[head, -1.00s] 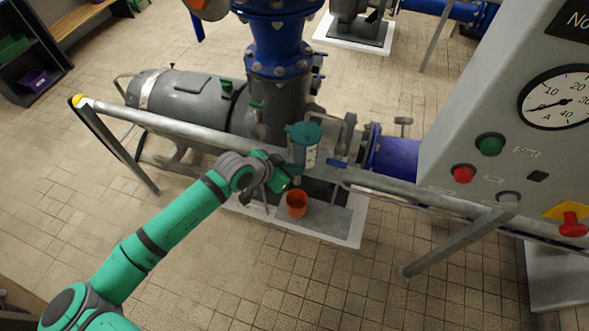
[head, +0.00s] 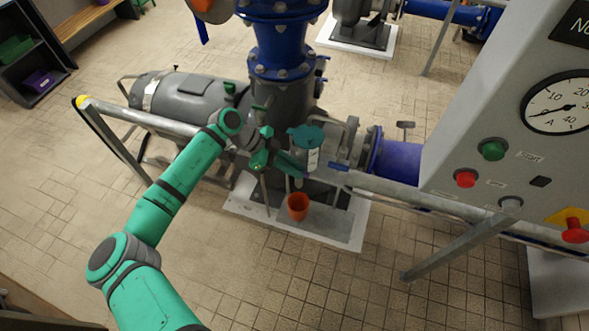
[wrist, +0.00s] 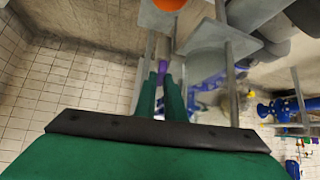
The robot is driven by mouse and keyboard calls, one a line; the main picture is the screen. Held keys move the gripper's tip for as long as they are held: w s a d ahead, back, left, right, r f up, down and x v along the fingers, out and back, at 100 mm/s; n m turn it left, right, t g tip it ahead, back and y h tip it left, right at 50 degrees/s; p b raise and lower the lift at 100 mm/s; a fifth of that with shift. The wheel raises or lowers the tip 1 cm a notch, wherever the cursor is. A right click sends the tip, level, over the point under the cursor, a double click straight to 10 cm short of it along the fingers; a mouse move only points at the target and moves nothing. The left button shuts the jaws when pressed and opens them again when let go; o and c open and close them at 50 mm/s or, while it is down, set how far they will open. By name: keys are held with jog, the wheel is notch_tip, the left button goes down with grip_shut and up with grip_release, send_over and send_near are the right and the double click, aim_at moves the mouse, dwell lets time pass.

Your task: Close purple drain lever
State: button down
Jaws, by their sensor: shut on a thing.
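The purple drain lever (wrist: 162,80) shows in the wrist view as a small purple piece between the tips of two green fingers. My gripper (wrist: 161,90) is shut on it. In the head view my gripper (head: 302,172) reaches over the rail to just below the clear vessel with the teal lid (head: 306,137). Only a speck of purple shows at the fingertips there, so the lever's angle cannot be told. The drain outlet is hard to make out.
An orange cup (head: 298,206) stands on the pump's plinth below my gripper. A grey rail (head: 400,188) runs across in front of the pump. A grey control panel (head: 500,120) stands at the right. The tiled floor in front is clear.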

jog(key=shift+w+f+m+g, duration=0.1)
jog(key=shift+f+m+g, duration=0.05)
jog(key=shift+m+g, duration=0.6)
jog(key=shift+a, duration=0.1)
jog(key=c, duration=1.8)
grip_release()
jog(key=shift+c, duration=0.2)
jog(key=shift+w, duration=0.1)
jog(key=v, duration=1)
jog(key=shift+r, duration=0.4)
